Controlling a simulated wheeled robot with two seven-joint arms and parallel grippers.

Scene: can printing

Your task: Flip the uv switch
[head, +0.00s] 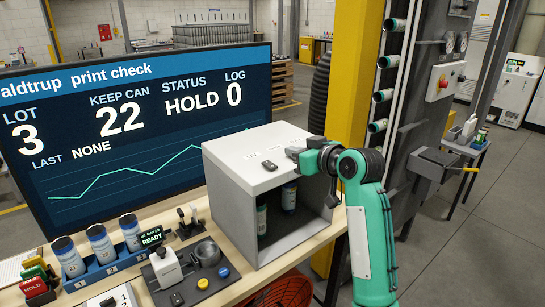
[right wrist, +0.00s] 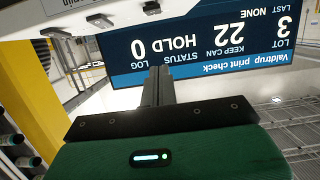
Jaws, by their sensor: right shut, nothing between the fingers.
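A grey-white box (head: 258,146) with an open front stands on the bench in the head view. A small dark switch-like part (head: 269,165) sits on its top; I cannot read a UV label or tell its position. My right gripper (head: 293,154) is shut and empty, just above the right side of the box top, to the right of that part. I cannot tell if it touches the box. In the right wrist view, the closed fingers (right wrist: 157,86) point toward the screen, and a pale surface with small dark parts shows at the top left. My left gripper is not in view.
Two cans (head: 289,197) stand inside the box. A large screen (head: 130,130) reading HOLD is behind the bench. A yellow post (head: 352,75) stands behind my right arm.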

